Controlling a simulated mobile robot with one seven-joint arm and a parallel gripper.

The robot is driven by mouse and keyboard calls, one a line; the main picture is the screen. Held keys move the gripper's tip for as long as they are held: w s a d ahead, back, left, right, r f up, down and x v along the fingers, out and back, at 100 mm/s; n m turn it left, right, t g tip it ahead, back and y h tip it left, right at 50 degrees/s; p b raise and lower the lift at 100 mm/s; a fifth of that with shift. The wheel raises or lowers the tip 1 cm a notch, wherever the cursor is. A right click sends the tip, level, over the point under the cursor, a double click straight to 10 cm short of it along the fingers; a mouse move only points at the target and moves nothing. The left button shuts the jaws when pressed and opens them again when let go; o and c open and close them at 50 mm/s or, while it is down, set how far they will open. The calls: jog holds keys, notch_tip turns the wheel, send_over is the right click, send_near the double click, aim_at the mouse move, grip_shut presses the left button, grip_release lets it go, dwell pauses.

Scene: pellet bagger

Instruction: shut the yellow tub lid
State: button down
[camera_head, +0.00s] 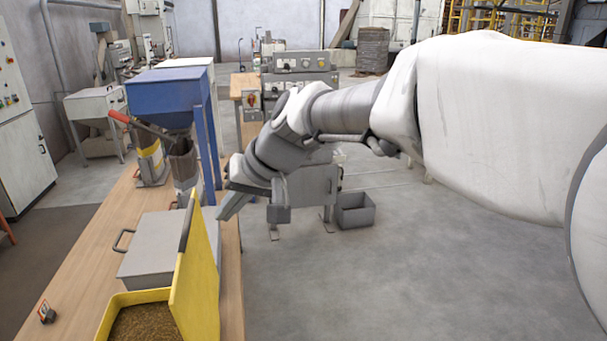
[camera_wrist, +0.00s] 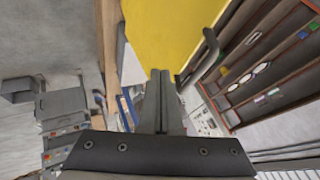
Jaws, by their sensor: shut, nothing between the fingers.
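The yellow tub (camera_head: 104,322) stands at the near end of the wooden bench and holds brown pellets. Its yellow lid (camera_head: 203,278) stands open, roughly upright, along the tub's right side, with a dark strip on its upper edge. My gripper (camera_head: 226,213) is beyond and just right of the lid's upper end, with its fingers shut and empty. In the wrist view the yellow lid (camera_wrist: 172,30) fills the top middle, ahead of the shut fingertips. Whether the fingers touch the lid I cannot tell.
A grey box with a handle (camera_head: 155,248) sits on the bench (camera_head: 75,285) behind the tub. A blue hopper (camera_head: 167,95) stands farther back. A small black switch (camera_head: 46,313) is at the bench's left. The floor right of the bench is clear up to a grey bin (camera_head: 355,211).

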jog(key=shift+s+a+r+p, duration=0.1)
jog(key=shift+s+a+r, duration=0.1)
jog(key=shift+a, duration=0.3)
jog(key=shift+s+a+r+p, duration=0.1)
jog(key=shift+s+a+r, duration=0.05)
jog(key=shift+a, duration=0.35)
jog(key=shift+s+a+r+p, duration=0.1)
jog(key=shift+s+a+r, duration=0.1)
jog(key=shift+a, duration=0.3)
jog(key=shift+a, duration=0.1)
